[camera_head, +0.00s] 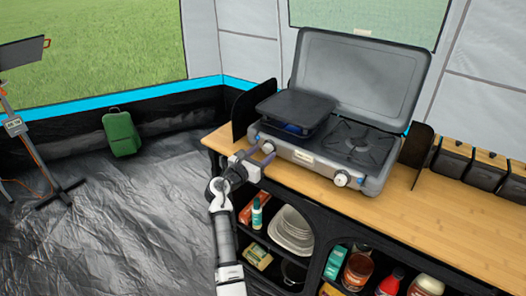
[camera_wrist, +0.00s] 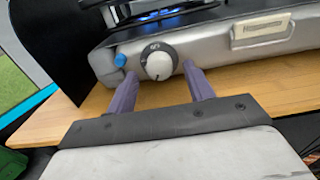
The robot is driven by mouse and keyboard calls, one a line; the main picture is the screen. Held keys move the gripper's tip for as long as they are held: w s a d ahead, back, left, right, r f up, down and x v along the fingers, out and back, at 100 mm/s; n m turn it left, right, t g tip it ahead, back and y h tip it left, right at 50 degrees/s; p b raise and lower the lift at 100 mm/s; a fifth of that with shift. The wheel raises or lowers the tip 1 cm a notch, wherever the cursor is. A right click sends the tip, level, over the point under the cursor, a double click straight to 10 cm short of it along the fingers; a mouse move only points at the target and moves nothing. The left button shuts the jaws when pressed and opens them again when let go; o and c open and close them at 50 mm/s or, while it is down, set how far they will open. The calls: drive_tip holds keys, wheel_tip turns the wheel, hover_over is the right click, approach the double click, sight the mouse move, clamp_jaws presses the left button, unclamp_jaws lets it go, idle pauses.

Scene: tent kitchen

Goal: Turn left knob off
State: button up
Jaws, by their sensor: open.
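The camping stove (camera_head: 300,160) stands on the wooden counter with its lid raised. Blue flame (camera_wrist: 160,14) shows at the left burner, under a dark griddle plate (camera_head: 295,108). The right knob (camera_head: 341,179) is on the same panel. My gripper (camera_wrist: 160,72) is open, with one purple finger on each side of the left knob. I cannot tell whether either finger touches it. It also shows in the head view (camera_head: 254,158).
A blue button (camera_wrist: 120,61) sits just left of the left knob. Dark wind panels (camera_head: 252,108) stand at the stove's sides. The wooden counter (camera_head: 440,215) is clear right of the stove's front. Shelves with plates (camera_head: 291,230) and jars lie below.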

drive_tip(key=shift+w+d, duration=0.35)
drive_tip(key=shift+w, duration=0.15)
drive_tip(key=c, duration=1)
drive_tip(key=shift+o, duration=0.2)
